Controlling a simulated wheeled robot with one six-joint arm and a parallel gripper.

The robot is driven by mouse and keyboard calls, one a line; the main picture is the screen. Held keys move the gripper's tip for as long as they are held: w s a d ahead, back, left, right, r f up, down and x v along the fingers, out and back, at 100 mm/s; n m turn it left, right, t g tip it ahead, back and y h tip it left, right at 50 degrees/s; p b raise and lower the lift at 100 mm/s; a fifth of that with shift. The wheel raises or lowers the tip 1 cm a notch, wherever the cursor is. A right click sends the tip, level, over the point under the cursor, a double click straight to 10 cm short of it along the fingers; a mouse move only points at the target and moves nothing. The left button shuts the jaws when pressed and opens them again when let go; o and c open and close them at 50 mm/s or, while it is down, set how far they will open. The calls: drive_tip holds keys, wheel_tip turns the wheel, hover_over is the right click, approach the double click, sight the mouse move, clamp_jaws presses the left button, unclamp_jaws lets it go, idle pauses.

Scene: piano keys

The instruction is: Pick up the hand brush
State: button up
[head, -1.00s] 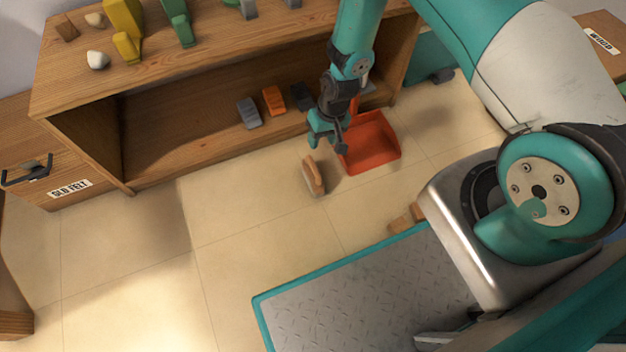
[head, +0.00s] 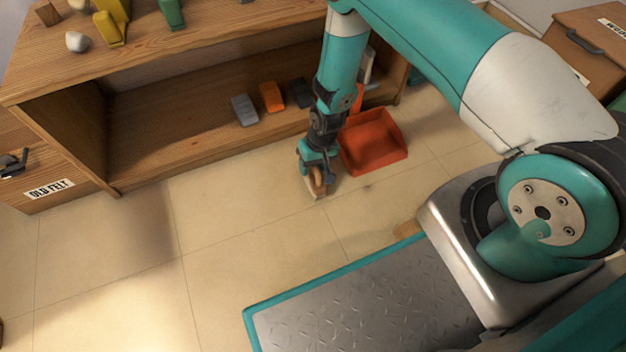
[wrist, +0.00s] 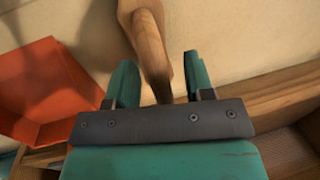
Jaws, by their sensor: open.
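The hand brush (head: 318,188) lies on the tiled floor in the head view, with a wooden handle and pale bristles. In the wrist view its wooden handle (wrist: 149,45) runs down between my fingers. My gripper (head: 318,170) is open and low over the brush in the head view, hiding part of it. In the wrist view my gripper (wrist: 158,78) has one teal finger on each side of the handle.
A red dustpan (head: 373,150) lies just right of my gripper, and also shows in the wrist view (wrist: 45,90). A wooden shelf (head: 190,125) with several small blocks stands behind. Open floor (head: 210,230) lies to the left and front.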

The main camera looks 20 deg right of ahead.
drive_tip(key=shift+r, duration=0.1)
clamp_jaws()
